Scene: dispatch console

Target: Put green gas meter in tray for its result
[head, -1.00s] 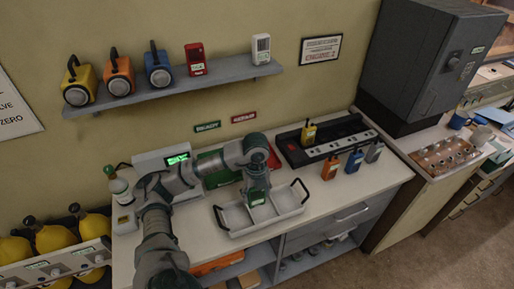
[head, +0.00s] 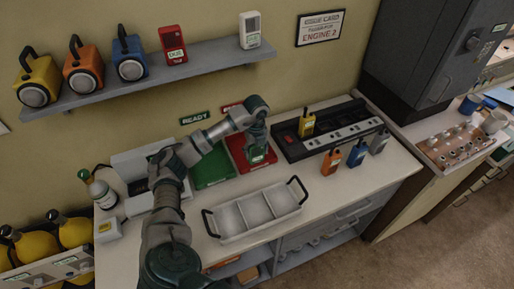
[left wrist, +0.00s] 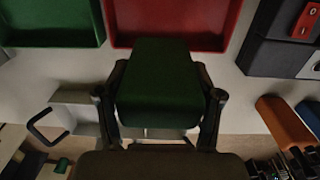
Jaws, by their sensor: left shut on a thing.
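My left gripper (head: 256,138) is shut on the green gas meter (head: 258,154), over the red tray (head: 238,153) in the head view. In the left wrist view the meter (left wrist: 158,85) sits between the two fingers (left wrist: 160,108), its far end overlapping the near rim of the red tray (left wrist: 175,42). I cannot tell the height of the meter above the tray. The green tray (head: 213,171) lies left of the red one, below a READY sign (head: 195,118). The red sign (head: 231,107) is partly hidden by my arm. My right gripper is not in view.
A three-part white carrier (head: 232,217) stands empty in front. A black charger strip (head: 345,130) holds a yellow meter (head: 307,123); orange (head: 331,162), blue (head: 357,153) and grey (head: 378,143) meters stand before it. A white tester (head: 137,163) and a gas bottle (head: 103,193) are left.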

